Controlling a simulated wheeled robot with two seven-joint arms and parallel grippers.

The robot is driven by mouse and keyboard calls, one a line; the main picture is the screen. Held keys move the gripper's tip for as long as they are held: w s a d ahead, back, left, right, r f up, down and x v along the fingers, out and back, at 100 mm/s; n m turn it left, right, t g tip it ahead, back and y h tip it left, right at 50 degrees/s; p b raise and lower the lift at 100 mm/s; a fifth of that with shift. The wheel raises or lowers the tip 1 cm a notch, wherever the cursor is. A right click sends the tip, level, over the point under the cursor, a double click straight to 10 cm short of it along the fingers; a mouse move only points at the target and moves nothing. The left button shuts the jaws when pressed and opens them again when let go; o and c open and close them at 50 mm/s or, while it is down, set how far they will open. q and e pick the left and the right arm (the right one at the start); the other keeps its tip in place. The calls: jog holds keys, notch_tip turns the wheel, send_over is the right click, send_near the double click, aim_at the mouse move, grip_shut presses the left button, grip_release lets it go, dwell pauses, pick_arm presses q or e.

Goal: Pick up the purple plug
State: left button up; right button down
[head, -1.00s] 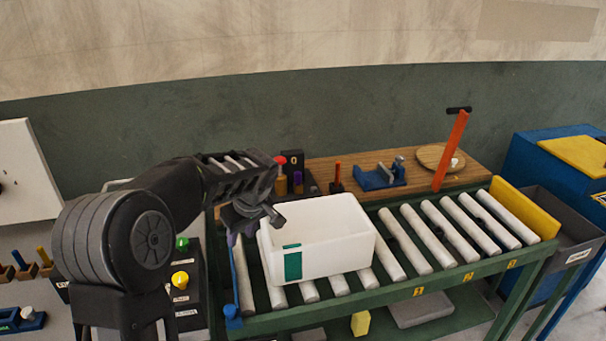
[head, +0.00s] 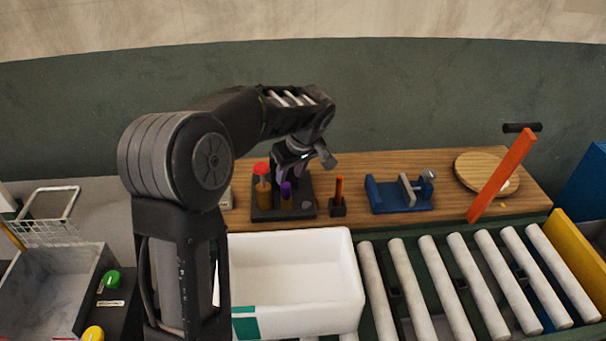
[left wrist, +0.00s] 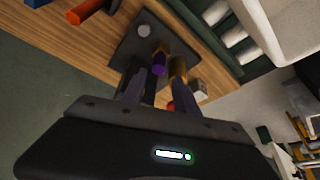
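The purple plug (head: 286,189) stands on a dark base plate (head: 267,213) on the wooden bench, beside a red-topped brass piece (head: 262,187). In the left wrist view the purple plug (left wrist: 159,63) shows just beyond my fingertips, roughly in line with the gap between them. My left gripper (head: 287,176) hangs over the base plate from above, close to the plug. In the left wrist view the left gripper (left wrist: 159,78) is open, its fingers apart. I cannot tell whether a finger touches the plug. My right gripper is in neither view.
A small black holder with an orange peg (head: 339,190) and a blue vise (head: 400,194) stand to the right. A white bin (head: 357,285) sits on the roller conveyor in front. An orange bar (head: 503,175) leans by a round wooden board (head: 470,168).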

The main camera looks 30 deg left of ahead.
aim_at(286, 185)
pick_arm(q)
jog(key=shift+b+x, duration=0.5)
jog(key=shift+x, duration=0.7)
jog(key=b+x, duration=0.1)
jog(key=x, duration=0.4)
jog(key=shift+w+a+f, duration=0.1)
jog(key=shift+w+f, duration=0.05)
jog(key=shift+w, duration=0.05)
grip_shut()
